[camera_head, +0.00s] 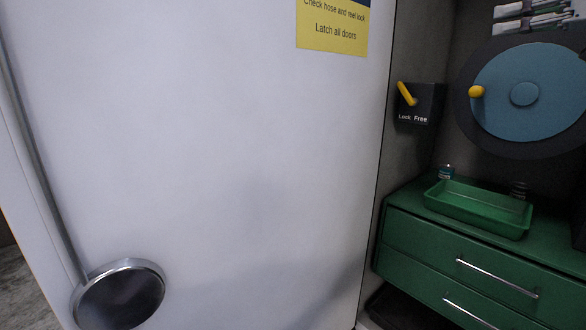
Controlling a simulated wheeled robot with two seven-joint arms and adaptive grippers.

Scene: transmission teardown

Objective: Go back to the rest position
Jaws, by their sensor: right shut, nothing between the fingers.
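Neither of my grippers can be made out in the head view. A large white panel (230,150) fills the left and middle of the view. A round metal disc (120,295) with a dark face shows at the lower left, at the bottom of a thin grey rod (40,160) that runs along the panel's left side.
On the right stands a green drawer cabinet (410,228) with bar handles, its drawers shut. A green tray (455,205) and small bottles stand on top. Above are a blue reel (510,65) and a lock box (415,105) with a yellow lever. A yellow sign (332,30) is on the panel.

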